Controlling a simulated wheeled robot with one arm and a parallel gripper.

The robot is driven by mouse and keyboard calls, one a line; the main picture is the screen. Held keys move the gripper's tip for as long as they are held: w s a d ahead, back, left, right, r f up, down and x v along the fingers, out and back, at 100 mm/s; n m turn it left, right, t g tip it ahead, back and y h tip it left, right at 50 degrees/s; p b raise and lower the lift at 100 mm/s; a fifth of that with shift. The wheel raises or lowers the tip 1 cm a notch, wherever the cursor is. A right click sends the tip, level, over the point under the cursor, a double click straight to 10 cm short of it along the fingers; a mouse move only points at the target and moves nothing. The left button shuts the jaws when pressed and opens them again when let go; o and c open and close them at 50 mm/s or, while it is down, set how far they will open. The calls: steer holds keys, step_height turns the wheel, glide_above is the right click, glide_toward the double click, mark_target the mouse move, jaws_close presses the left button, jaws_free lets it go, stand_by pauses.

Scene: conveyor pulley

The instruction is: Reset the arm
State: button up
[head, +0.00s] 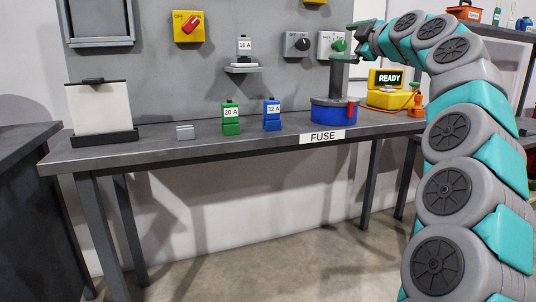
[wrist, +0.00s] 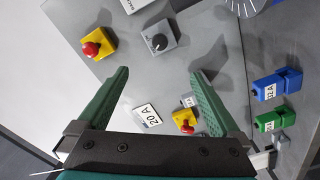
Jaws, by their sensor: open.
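My gripper (head: 345,50) is at the upper right of the head view, in front of the grey panel and above the bench. In the wrist view my gripper (wrist: 160,75) shows two green fingers spread wide apart with nothing held between them. A white "20 A" plate (wrist: 148,118) shows in the gap, behind the fingers. My arm curves up along the right side of the head view and bends over towards the panel.
The bench (head: 210,147) carries a green 20 A fuse (head: 231,117), a blue 32 A fuse (head: 272,116), a blue round base (head: 333,114) with a grey post, and a yellow "READY" display (head: 390,90). A 16 A fuse (head: 243,50) sits on a small shelf. Switches line the panel.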

steer(key=s+a+f+m+g+p, duration=0.45)
steer(key=s+a+f+g, duration=0.45)
steer(key=s+a+f, duration=0.85)
steer(key=s+d+f+m+g+h+p, duration=0.1)
steer(key=s+d+f+m+g+h, duration=0.1)
steer(key=s+f, duration=0.7)
steer(key=s+d+f+m+g+h+p, duration=0.1)
steer(key=s+d+f+m+g, duration=0.3)
steer(key=s+f, duration=0.5)
steer(key=s+d+f+m+g+h+p, duration=0.1)
steer(key=s+d+f+m+g+h, duration=0.2)
steer(key=s+f, duration=0.6)
steer(key=s+d+m, duration=0.2)
steer(key=s+d, duration=0.1)
steer(key=s, duration=0.7)
steer(key=shift+s+d+f+g+p, duration=0.2)
steer(key=shift+d+f+g+p, duration=0.1)
steer(key=shift+d, duration=0.05)
